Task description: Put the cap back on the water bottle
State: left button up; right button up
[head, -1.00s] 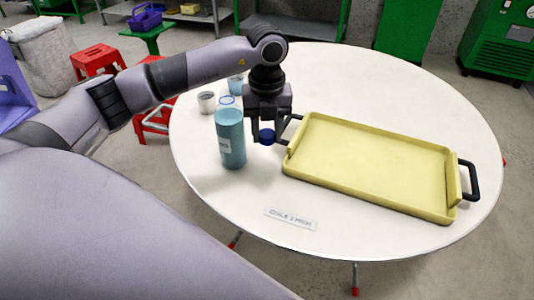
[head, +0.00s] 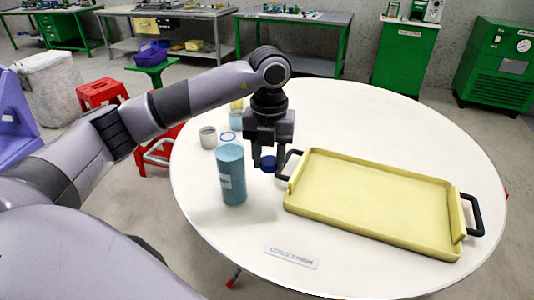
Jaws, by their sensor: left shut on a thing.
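The water bottle (head: 232,178), a teal cylinder with a pale label, stands upright on the round white table. A dark blue cap (head: 268,164) is between the fingertips of my left gripper (head: 268,160), just right of the bottle and left of the tray handle. The gripper points down and is shut on the cap. The cap is apart from the bottle; I cannot tell whether it touches the table. My right gripper is not in view.
A yellow tray (head: 372,240) with dark handles lies at the right. Behind the bottle are a grey cup (head: 208,137), a blue ring (head: 228,136) and a light blue container (head: 236,120). A name plate (head: 292,257) lies in front. The table's front left is clear.

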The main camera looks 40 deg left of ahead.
pick_arm(q)
jog(key=m, duration=0.2)
jog(key=d+m, duration=0.1)
jog(key=m, duration=0.3)
jog(key=shift+s+d+f, duration=0.15)
jog(key=shift+s+f, duration=0.25)
jog(key=s+d+f+m, duration=0.1)
jog(key=s+d+m, duration=0.1)
jog(key=m, duration=1.5)
jog(key=s+d+f+m, duration=0.2)
jog(key=s+d+m, duration=0.1)
jog(key=m, duration=1.5)
jog(key=shift+d+f, duration=0.2)
jog(key=shift+d, duration=0.55)
jog(key=shift+a, duration=0.15)
